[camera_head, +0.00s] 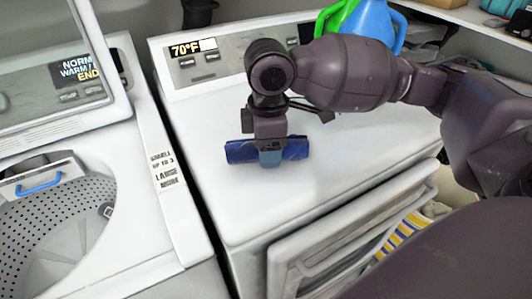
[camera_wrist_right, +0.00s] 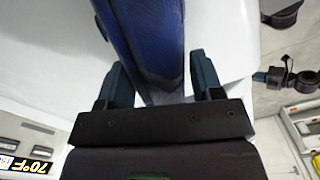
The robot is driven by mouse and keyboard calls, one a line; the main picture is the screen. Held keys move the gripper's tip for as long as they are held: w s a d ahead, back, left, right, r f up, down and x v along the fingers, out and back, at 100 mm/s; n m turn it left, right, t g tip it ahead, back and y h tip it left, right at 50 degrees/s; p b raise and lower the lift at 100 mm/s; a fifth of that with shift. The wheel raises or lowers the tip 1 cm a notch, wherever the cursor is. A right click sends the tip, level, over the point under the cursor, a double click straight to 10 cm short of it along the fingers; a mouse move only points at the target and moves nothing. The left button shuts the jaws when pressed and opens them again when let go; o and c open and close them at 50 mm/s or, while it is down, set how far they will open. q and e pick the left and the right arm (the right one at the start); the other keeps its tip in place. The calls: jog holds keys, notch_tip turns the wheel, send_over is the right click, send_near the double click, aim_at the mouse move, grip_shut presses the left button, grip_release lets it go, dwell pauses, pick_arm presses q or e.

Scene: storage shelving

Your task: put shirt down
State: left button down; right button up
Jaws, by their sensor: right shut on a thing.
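The shirt is a dark blue folded cloth (camera_head: 240,151) over the white top of the dryer (camera_head: 345,165) in the head view. My right gripper (camera_head: 269,158) is shut on it near its middle, pointing down. The shirt runs out on both sides of the fingers. In the right wrist view the shirt (camera_wrist_right: 148,45) passes between the two fingers of my right gripper (camera_wrist_right: 160,85). The shirt is at or just above the dryer top; I cannot tell if it touches.
An open washer with a perforated drum (camera_head: 60,225) stands at the left. Green and blue jugs (camera_head: 365,22) stand at the back right. The dryer top is clear around the shirt.

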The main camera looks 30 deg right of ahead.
notch_tip(320, 180, down, 2)
jog(key=shift+f, duration=0.15)
jog(key=o, duration=0.7)
jog(key=shift+c, duration=0.2)
jog(key=o, duration=0.3)
jog(key=shift+o, duration=0.2)
notch_tip(320, 180, up, 7)
jog(key=shift+f+p, duration=0.15)
jog(key=shift+p, duration=0.75)
notch_tip(320, 180, up, 5)
jog(key=shift+f+p, duration=0.1)
jog(key=shift+p, duration=0.55)
jog(key=shift+r, duration=0.4)
